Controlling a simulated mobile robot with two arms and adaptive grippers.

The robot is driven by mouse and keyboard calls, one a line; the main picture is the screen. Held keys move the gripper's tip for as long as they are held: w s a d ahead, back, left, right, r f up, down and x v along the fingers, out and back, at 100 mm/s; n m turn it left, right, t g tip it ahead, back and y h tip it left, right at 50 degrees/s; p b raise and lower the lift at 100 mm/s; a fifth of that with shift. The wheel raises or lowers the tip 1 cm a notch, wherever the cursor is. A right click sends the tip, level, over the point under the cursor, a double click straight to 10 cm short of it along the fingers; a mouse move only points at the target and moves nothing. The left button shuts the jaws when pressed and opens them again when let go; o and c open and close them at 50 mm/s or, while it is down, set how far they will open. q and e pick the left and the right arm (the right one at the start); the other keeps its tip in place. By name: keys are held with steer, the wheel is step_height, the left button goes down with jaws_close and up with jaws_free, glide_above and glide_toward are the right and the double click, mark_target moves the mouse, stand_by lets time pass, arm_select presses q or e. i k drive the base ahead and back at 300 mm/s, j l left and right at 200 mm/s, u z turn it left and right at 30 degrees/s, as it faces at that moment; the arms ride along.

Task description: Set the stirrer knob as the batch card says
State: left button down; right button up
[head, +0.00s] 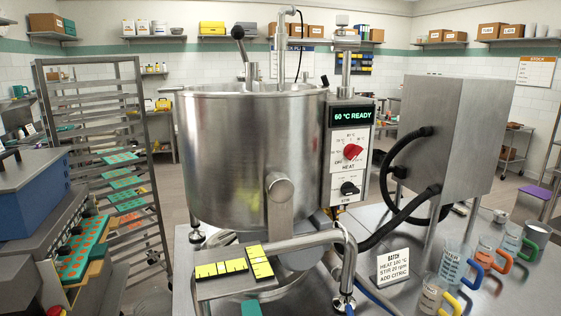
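The stirrer knob (349,188) is a small black knob on a white plate marked STIR, low on the kettle's control box. Its scale marks are too small to read, so I cannot tell its setting. The red heat knob (352,153) sits above it. The display (353,115) at the top reads 60 °C READY. The white batch card (393,267) stands on the steel table and appears to read HEAT 100 °C, STIR 20 rpm, ADD CITRIC. Neither of my grippers shows in the head view.
The large steel kettle (250,150) fills the middle. Black hoses (405,218) run from the steel cabinet (455,125) at right. Several measuring jugs with coloured handles, such as the blue-handled one (453,262), stand at lower right. A tray rack (90,85) stands at left.

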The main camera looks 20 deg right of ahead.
mark_target(348, 188)
steer(key=z, duration=1.35)
